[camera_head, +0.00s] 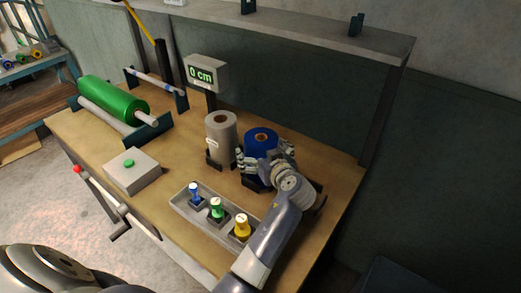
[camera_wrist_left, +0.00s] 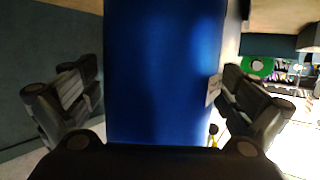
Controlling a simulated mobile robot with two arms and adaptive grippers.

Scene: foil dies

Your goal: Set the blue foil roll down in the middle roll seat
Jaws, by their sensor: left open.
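The blue foil roll (camera_head: 262,137) stands upright beside the grey roll, its brown core facing up. Dark seat parts show at its foot, but the arm hides much of its base, so I cannot tell exactly how it sits. My left gripper (camera_head: 267,160) is at the roll, with one finger on each side. In the left wrist view the blue roll (camera_wrist_left: 165,70) fills the space between the two open fingers (camera_wrist_left: 163,95), close to both. My right gripper is not in view.
The grey roll (camera_head: 221,136) stands in a dark seat close on the left. A grey tray (camera_head: 181,207) with blue, green and yellow-topped pieces lies in front. A display (camera_head: 206,74) reading "0 cm" stands behind. A green roll (camera_head: 113,100) and a green-button box (camera_head: 132,172) are further left.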

